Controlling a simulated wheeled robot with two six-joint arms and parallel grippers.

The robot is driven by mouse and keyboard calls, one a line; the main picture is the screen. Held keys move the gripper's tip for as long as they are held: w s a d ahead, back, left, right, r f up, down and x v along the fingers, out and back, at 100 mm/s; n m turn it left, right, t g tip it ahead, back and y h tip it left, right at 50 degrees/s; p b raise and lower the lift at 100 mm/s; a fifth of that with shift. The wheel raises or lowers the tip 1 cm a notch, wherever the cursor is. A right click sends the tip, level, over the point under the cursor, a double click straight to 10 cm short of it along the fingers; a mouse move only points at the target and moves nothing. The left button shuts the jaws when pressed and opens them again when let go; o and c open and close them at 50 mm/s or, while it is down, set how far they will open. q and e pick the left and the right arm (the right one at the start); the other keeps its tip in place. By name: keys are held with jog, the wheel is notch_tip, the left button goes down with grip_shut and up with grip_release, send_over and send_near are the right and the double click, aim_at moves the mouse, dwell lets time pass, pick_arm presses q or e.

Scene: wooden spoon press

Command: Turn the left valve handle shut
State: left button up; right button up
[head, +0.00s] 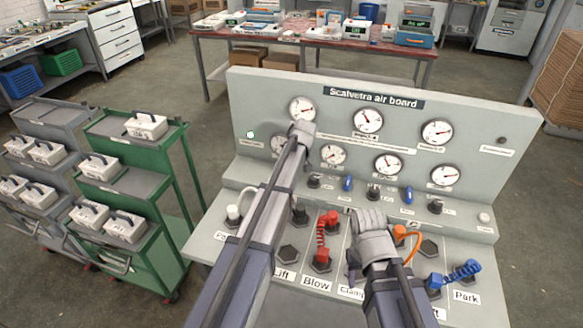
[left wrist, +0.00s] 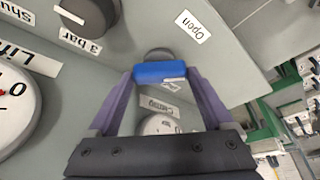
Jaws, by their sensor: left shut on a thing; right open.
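The left valve handle (left wrist: 155,72), a short blue bar, lies crosswise between the two purple fingertips of my left gripper (left wrist: 158,76) in the left wrist view. The fingers are shut on it at both ends. An "Open" label (left wrist: 193,26) sits up and right of it, and a partly cut-off "Shut" label (left wrist: 17,13) lies to the left. In the head view my left arm hides the handle. My left gripper's wrist (head: 302,133) covers part of the gauges there. My right gripper (head: 370,222) is open, low over the board's connector deck, its fingertips mostly hidden.
The grey air board (head: 500,180) carries gauges, dark knobs and two more blue handles (head: 348,184) (head: 408,195). Red (head: 322,240), orange (head: 405,236) and blue (head: 460,272) coiled connectors stand on its deck. Green (head: 150,185) and grey carts stand left.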

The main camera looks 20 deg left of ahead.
pick_arm(q)
jog(key=m, duration=0.2)
jog(key=m+h, duration=0.1)
jog(key=m, duration=0.1)
jog(key=shift+s+a+t+h, duration=0.1)
jog(key=shift+s+t+h, duration=0.05)
jog(key=shift+t+h, duration=0.2)
jog(key=shift+a+m+h, duration=0.1)
jog(key=shift+m+h, duration=0.55)
jog(key=shift+m, duration=1.85)
jog(key=o, duration=1.1)
jog(key=shift+o, duration=0.2)
jog(key=p+v, duration=0.7)
jog(key=v, duration=0.1)
pick_arm(e)
notch_tip(320, 180, up, 7)
